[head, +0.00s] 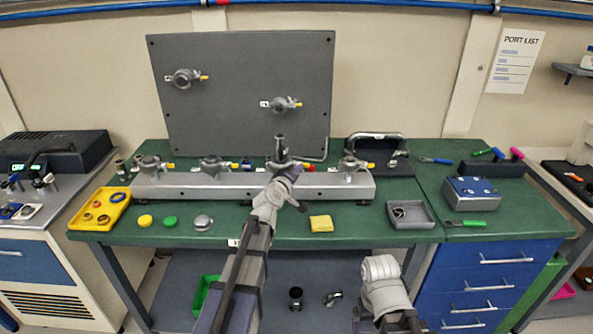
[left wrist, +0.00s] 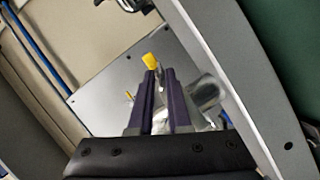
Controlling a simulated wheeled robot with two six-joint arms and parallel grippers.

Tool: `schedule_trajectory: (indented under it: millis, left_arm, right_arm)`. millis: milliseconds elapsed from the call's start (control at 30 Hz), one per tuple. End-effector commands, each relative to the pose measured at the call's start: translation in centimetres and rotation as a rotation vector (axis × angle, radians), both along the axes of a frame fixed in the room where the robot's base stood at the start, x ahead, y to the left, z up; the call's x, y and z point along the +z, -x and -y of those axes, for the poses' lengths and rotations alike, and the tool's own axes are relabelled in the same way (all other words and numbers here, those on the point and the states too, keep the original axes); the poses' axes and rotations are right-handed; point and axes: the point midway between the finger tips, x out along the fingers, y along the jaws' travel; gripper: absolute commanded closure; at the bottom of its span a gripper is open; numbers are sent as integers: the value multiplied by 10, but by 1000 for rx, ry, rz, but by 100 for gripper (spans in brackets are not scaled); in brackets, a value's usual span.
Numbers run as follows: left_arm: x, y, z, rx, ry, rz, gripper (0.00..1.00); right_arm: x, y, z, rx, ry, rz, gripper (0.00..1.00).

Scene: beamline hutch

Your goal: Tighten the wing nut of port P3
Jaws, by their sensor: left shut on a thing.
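The grey metal rail (head: 250,186) on the green bench carries a row of clamped ports with yellow-tipped wing nuts. My left gripper (head: 292,172) is at the third port from the left (head: 280,152), just in front of its clamp. In the left wrist view its purple fingers (left wrist: 158,82) are shut on a wing nut, whose yellow tip (left wrist: 151,61) shows beyond the fingertips. The metal clamp body (left wrist: 205,92) is right beside the fingers. The port labels are too small to read. My right arm shows at the bottom, but its gripper is not visible.
A grey upright panel (head: 240,100) with two more ports stands behind the rail. A blue-lidded box (head: 473,187) and tools are at right.

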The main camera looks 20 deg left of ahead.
Motion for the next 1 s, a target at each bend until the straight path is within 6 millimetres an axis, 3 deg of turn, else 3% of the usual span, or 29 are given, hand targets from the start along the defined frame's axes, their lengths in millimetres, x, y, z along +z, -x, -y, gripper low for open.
schedule_trajectory:
  millis: [500,533,700,1000]
  left_arm:
    - [0,0,0,0,-79,-23,100]
    - [0,0,0,0,-79,-23,83]
    - [0,0,0,0,-78,-22,65]
    - [1,2,0,0,-77,-22,65]
  right_arm:
    - [6,0,0,0,0,0,9]
    - [6,0,0,0,0,0,9]
    - [6,0,0,0,0,0,9]
    - [7,0,0,0,0,0,9]
